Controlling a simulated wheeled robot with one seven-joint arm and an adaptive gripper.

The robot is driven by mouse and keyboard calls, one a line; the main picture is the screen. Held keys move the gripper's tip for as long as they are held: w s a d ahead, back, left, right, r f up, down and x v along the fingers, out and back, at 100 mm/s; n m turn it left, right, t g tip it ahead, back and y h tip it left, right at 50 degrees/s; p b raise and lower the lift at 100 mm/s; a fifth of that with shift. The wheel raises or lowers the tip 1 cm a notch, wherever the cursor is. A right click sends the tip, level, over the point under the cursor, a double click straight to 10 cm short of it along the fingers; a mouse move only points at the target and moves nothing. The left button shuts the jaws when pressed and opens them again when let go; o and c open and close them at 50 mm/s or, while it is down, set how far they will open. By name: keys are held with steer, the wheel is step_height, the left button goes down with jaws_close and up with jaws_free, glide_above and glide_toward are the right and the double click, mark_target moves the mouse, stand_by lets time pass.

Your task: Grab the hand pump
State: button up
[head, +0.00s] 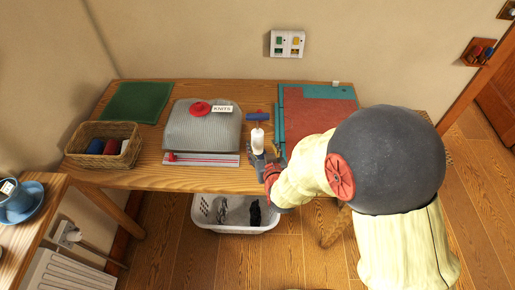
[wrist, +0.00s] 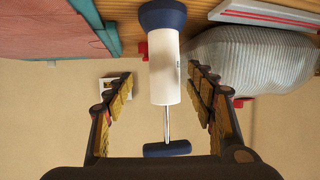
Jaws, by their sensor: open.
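The hand pump (head: 257,140) has a white barrel and a dark blue T-handle on top. It stands upright near the front of the wooden table, between the grey knit bag and the red and teal mat. In the wrist view the pump (wrist: 165,75) appears upside down, with its blue foot at the top and its thin metal rod and handle below. My gripper (head: 264,161) is at the table's front edge, close to the pump. In the wrist view my gripper (wrist: 160,88) is open, with one finger on each side of the barrel and visible gaps between.
The grey knit bag (head: 202,130) with a red knob stands left of the pump. The red and teal mat (head: 310,115) lies right. A wicker basket (head: 128,158) and green mat (head: 137,102) are farther left. A white laundry basket (head: 235,225) stands below the table.

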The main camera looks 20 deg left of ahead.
mark_target(259, 144)
steer(key=x, duration=0.2)
steer(key=b+x, duration=0.1)
steer(key=x, duration=0.1)
steer(key=shift+a+f+b, duration=0.2)
steer(key=shift+a+b, duration=0.1)
steer(key=shift+a, duration=0.1)
steer(key=shift+w+a, duration=0.1)
steer(key=shift+w, duration=0.25)
steer(key=c, duration=0.4)
jaws_close()
